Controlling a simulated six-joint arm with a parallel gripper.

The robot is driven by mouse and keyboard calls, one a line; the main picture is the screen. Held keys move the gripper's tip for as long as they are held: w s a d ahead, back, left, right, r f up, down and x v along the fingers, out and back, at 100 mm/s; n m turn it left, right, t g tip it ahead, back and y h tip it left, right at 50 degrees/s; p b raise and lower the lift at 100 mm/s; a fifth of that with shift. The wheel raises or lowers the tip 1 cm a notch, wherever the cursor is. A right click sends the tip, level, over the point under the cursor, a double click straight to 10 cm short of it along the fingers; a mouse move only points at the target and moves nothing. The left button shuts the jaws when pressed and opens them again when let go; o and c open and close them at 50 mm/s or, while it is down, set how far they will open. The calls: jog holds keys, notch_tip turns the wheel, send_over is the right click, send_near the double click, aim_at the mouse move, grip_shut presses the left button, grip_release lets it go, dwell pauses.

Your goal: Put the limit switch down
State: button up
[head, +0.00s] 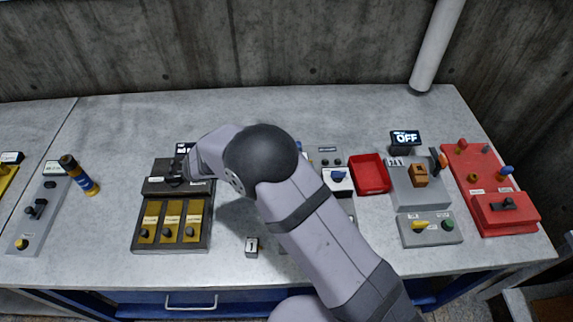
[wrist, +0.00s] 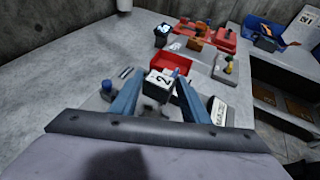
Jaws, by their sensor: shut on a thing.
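The limit switch (wrist: 158,82), a small block with a white face marked "2", is between the blue fingers of my gripper (wrist: 157,98) in the wrist view. My gripper is shut on it. Its lower part is dark and hard to make out, and I cannot tell whether it touches the surface below. A small block marked "1" (head: 251,247) stands on the grey bench (head: 110,240) left of my arm.
A dark box with three yellow panels (head: 172,222) sits left of my arm. A red tray (head: 370,174) lies to the right and shows beyond the switch in the wrist view (wrist: 172,62). Grey and red control boxes (head: 490,185) fill the right side.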

jog(key=w+a+f+n+t+y+b, duration=0.1)
jog(key=w+a+n+t+y+b, duration=0.3)
jog(key=a+b, duration=0.3)
jog(key=w+a+f+n+t+y+b, duration=0.1)
jog(key=w+a+n+t+y+b, duration=0.3)
jog(key=a+b, duration=0.3)
jog(key=shift+n+g, duration=0.3)
jog(key=shift+n, duration=0.4)
jog(key=shift+s+f, duration=0.25)
jog(key=shift+f, duration=1.35)
jog(key=shift+s+f, duration=0.25)
jog(key=shift+f, duration=1.35)
jog(key=shift+s+f, duration=0.25)
jog(key=shift+f, duration=1.35)
jog(key=shift+f, duration=0.2)
jog(key=o, duration=0.9)
jog(key=shift+o, duration=0.2)
